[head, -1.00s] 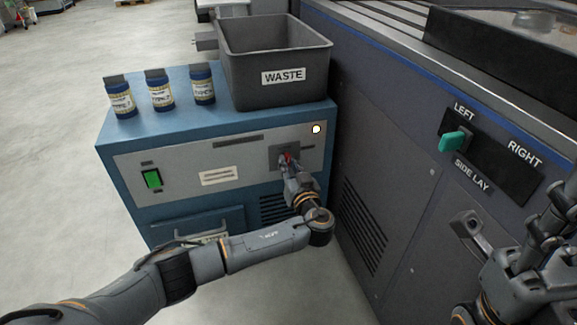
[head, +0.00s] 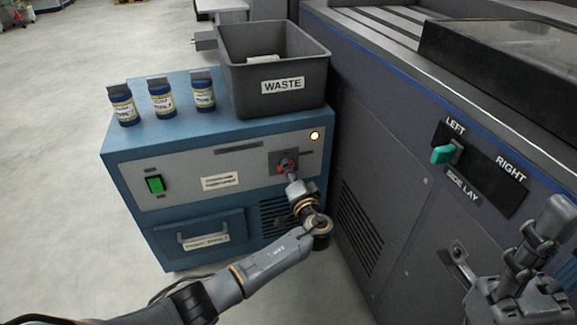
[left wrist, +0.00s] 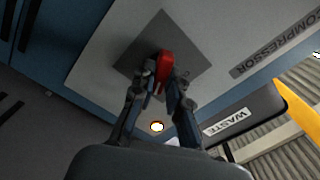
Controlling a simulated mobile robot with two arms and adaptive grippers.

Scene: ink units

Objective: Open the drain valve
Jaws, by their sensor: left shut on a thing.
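The drain valve has a red handle (head: 287,165) on a dark square plate at the right of the blue compressor cabinet's grey front panel (head: 215,169). The handle also shows in the left wrist view (left wrist: 165,66), in front of the dark plate. My left gripper (head: 289,174) is at the valve, its two fingers closed on the red handle, as the left wrist view (left wrist: 163,84) shows. The fingers partly hide the handle. My right gripper (head: 515,270) is at the lower right, away from the valve; how far its fingers are apart is unclear.
A round lamp (head: 314,135) is lit above the valve. A green switch (head: 155,184) and a drawer (head: 203,238) are to the left. A WASTE bin (head: 283,100) and blue bottles (head: 161,97) stand on top. The dark machine (head: 400,165) closes off the right side.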

